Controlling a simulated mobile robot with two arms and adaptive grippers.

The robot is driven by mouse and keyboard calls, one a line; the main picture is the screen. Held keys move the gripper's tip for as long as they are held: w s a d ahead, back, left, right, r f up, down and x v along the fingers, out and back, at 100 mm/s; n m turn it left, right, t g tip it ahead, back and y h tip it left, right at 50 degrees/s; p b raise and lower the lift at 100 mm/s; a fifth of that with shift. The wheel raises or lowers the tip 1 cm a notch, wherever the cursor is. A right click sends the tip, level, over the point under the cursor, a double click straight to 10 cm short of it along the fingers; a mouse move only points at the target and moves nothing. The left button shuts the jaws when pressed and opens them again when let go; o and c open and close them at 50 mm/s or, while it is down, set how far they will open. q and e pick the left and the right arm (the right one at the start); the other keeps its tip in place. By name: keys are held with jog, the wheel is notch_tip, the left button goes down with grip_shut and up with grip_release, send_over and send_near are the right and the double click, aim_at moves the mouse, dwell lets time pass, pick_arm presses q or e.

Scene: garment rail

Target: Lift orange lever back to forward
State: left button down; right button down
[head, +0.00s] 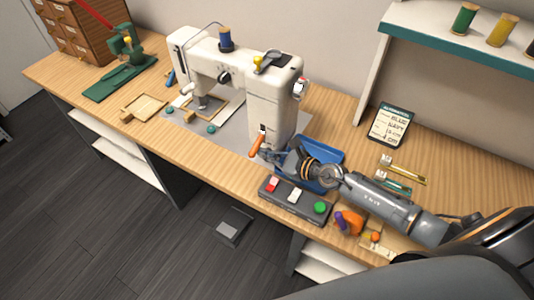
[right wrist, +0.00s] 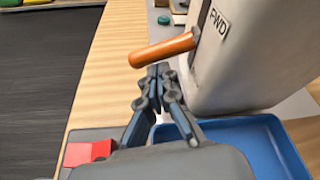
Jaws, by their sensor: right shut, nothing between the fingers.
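The orange lever (head: 256,146) sticks out from the near side of the white sewing machine (head: 272,103). In the head view its grip slants down and to the left from its mount. In the right wrist view the orange lever (right wrist: 163,49) runs from the machine body at the right to a free end at the left, beside a "FWD" label. My right gripper (head: 269,154) is shut and empty, its fingertips close to the lever. In the right wrist view the fingertips (right wrist: 159,71) appear just below the grip; I cannot tell whether they touch. My left gripper is not in view.
A blue tray (head: 322,150) lies beside and under my right gripper. A control box (head: 296,200) with red, white and green buttons stands at the table's front edge. A label card (head: 390,124) stands behind. A wooden frame (head: 145,107) lies left on the table.

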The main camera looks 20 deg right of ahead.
aim_at(254, 149)
jog(key=shift+a+r+m, duration=0.1)
jog(key=shift+r+m, duration=0.15)
jog(key=shift+m, duration=0.05)
jog(key=shift+s+a+r+m+g+y+p, duration=0.1)
jog(key=shift+r+m+g+y+p, duration=0.2)
jog(key=shift+r+m+g+y, duration=0.3)
jog(key=m, duration=0.1)
jog(key=r+m+y, duration=0.1)
jog(key=shift+s+a+r+m+g, duration=0.1)
jog(key=shift+s+a+m+g, duration=0.05)
jog(key=shift+m+g, duration=0.15)
jog(key=shift+r+p, duration=0.7)
jog(key=shift+r, duration=0.15)
